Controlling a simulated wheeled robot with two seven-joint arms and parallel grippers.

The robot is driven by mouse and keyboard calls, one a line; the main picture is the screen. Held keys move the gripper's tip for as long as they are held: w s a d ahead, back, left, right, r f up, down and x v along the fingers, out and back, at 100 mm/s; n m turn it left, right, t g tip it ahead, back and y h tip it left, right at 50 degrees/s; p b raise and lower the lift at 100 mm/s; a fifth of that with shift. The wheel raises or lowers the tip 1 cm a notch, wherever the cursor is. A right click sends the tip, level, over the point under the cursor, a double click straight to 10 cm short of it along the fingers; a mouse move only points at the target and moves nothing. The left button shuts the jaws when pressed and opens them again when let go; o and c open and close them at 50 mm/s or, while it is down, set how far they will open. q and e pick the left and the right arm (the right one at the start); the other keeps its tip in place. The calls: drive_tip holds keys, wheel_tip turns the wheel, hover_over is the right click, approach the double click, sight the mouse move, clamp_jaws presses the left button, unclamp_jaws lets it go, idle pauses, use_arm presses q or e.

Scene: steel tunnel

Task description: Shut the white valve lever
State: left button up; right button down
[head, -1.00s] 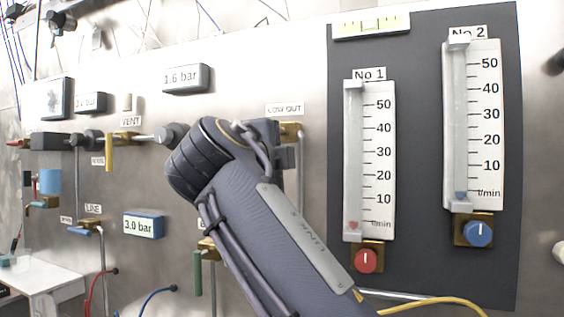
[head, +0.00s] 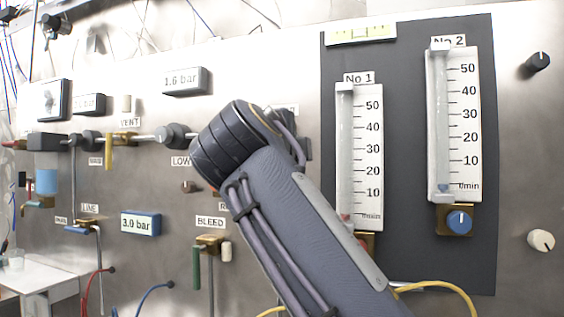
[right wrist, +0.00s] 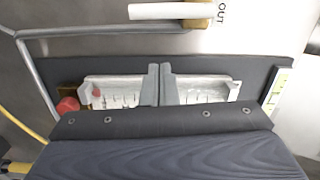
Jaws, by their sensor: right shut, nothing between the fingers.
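The white valve lever (right wrist: 170,11) shows at the top of the right wrist view, beside a label ending in OUT. It joins a brass valve body (right wrist: 196,22) and lies parallel to the grey pipe (right wrist: 100,31). In the head view my right arm hides the lever. My right gripper (right wrist: 160,70) is shut and empty in the right wrist view, with its fingertips below the lever in the picture and apart from it. In the head view the gripper is mostly hidden behind my wrist. My left gripper is in neither view.
Flowmeters No 1 (head: 362,150) and No 2 (head: 460,130) stand on a dark panel right of my arm. The BLEED valve (head: 208,245) with a green lever is lower left. A yellow hose (head: 450,290) runs along the bottom.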

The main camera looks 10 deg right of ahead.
drive_tip(key=b+v, duration=0.1)
drive_tip(key=v, duration=0.6)
drive_tip(key=shift+s, duration=0.3)
drive_tip(key=shift+f, duration=0.1)
